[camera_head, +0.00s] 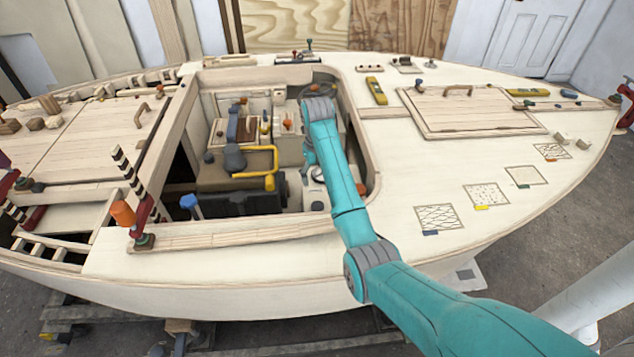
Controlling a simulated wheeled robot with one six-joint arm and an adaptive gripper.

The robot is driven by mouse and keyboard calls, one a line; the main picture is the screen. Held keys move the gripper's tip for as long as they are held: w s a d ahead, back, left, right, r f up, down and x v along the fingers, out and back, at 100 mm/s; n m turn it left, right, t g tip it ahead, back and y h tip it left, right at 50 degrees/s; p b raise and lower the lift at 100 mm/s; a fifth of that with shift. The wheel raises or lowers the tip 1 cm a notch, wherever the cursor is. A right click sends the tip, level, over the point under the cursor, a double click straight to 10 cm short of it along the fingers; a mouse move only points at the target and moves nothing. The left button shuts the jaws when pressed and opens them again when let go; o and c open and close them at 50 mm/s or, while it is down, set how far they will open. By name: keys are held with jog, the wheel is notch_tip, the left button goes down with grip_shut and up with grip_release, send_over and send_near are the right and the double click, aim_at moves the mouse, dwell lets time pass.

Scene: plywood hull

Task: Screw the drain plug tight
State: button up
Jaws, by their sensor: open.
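My teal arm reaches over the side deck into the open cockpit well of the plywood hull (250,237). Its wrist bends down at the well's right side. My gripper (306,174) is small and mostly hidden behind my forearm, low in the well; it is open, and I see nothing held in it. I cannot pick out the drain plug. The well floor beneath my arm is largely covered from view.
A black box (240,203), a yellow bent handle (274,165) and a blue-topped tool (190,203) crowd the well's left side. The wooden coaming (205,242) borders the opening. A striped post (130,175) and orange-handled clamp (123,213) rise at left.

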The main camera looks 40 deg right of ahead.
aim_at(317, 205)
dwell(0.4)
jog(key=f+m, duration=0.4)
jog(key=m, duration=0.6)
jog(key=f+m, duration=0.4)
jog(key=m, duration=0.6)
jog(key=f+m, duration=0.4)
jog(key=m, duration=0.6)
jog(key=shift+s+a+f+m, duration=0.1)
jog(key=shift+s+f+m, duration=0.15)
jog(key=shift+m, duration=0.15)
jog(key=c, duration=1.1)
